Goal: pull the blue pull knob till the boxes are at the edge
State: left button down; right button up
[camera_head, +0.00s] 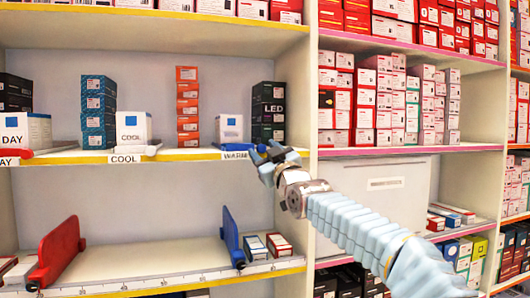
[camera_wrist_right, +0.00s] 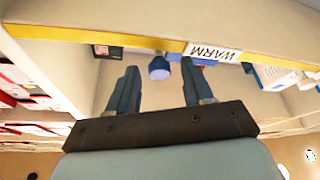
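My right gripper (camera_head: 268,152) is at the front edge of the middle shelf by the WARM label. In the right wrist view its two fingers (camera_wrist_right: 160,75) are open. The round blue pull knob (camera_wrist_right: 159,68) shows between the fingertips, with a gap on both sides. In the head view the gripper largely hides this knob. Behind the WARM label stand a black LED box stack (camera_head: 268,108) and a white box with a blue square (camera_head: 231,128), both set back from the edge. My left gripper is not in view.
The shelf's yellow front edge (camera_head: 190,155) runs just by my right gripper. The lower shelf holds a blue divider (camera_head: 232,238), a red divider (camera_head: 58,250) and small boxes. An upright panel (camera_head: 298,90) stands right of the bay.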

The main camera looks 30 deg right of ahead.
grip_shut()
jog(key=shift+s+a+f+b, duration=0.1)
jog(key=shift+s+f+b, duration=0.05)
jog(key=shift+s+b, duration=0.25)
jog(key=s+a+b, duration=0.3)
jog(key=s+b, duration=0.4)
jog(key=s, duration=0.6)
jog(key=shift+r, duration=0.2)
jog(key=shift+s, duration=0.1)
jog(key=shift+o, duration=0.3)
grip_release()
